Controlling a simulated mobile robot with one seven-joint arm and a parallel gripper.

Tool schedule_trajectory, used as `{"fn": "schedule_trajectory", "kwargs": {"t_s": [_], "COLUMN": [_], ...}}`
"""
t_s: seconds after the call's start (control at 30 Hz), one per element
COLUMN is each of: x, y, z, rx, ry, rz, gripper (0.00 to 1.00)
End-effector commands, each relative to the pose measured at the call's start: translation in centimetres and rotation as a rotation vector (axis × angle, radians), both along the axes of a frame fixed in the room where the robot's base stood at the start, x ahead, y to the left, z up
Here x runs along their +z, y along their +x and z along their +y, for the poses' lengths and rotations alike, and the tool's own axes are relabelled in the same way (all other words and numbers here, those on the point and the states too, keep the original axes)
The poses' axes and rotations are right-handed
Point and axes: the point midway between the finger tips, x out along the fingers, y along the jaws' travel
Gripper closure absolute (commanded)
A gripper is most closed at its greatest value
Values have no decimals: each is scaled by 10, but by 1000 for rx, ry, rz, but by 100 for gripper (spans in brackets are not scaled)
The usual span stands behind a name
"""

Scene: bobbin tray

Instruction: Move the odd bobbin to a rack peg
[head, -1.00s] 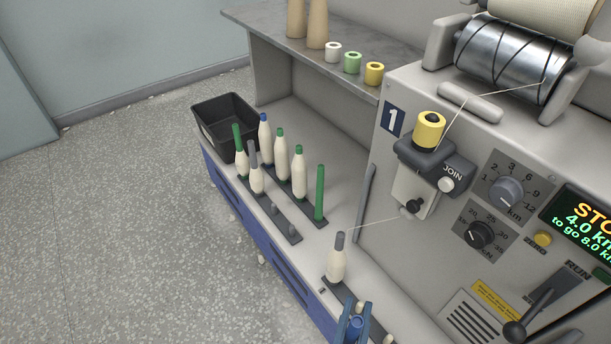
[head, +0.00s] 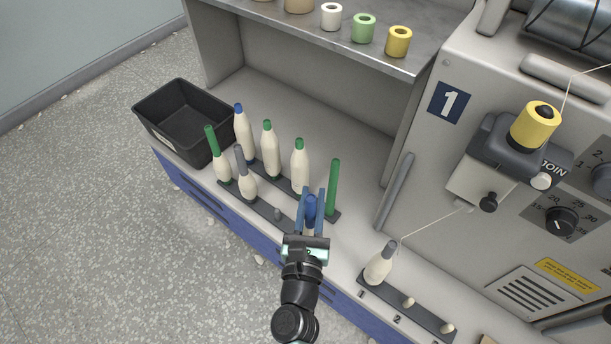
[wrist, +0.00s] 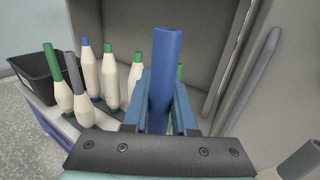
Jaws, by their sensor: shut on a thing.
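My gripper (head: 312,205) is shut on a blue-tubed bobbin (head: 310,206); its blue tube (wrist: 164,75) stands upright between the fingers in the wrist view. The lower part is mostly hidden by the gripper. They are by the right end of the rack (head: 262,207), whose front row has a bare grey peg (head: 277,214). That row also holds a green-topped bobbin (head: 221,166) and a grey-topped bobbin (head: 246,182). The back row holds a blue-topped bobbin (head: 244,135), two green-topped bobbins (head: 268,150) and a bare green tube (head: 333,187).
A black bin (head: 185,112) stands left of the rack. A grey-topped bobbin (head: 380,265) on the machine's peg strip (head: 428,316) has a thread running to the joiner (head: 500,160); the strip has bare pegs (head: 408,301). Small coloured spools (head: 364,28) sit on the shelf above.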

Motion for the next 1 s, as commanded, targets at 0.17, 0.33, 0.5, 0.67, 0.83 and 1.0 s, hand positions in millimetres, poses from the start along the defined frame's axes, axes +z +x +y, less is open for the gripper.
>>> {"fn": "schedule_trajectory", "kwargs": {"t_s": [0.17, 0.33, 0.5, 0.67, 0.83, 1.0], "x": [-6, -7, -14, -29, -48, -62], "y": [42, 56, 58, 57, 57, 57], "z": [2, 4, 4, 4, 4, 4], "rx": [-38, -49, -49, -49, -50, -49], "ry": [13, 16, 16, 15, 16, 16], "rz": [1, 7, 8, 8, 8, 8], "gripper": [100, 100, 100, 100, 100, 100]}}
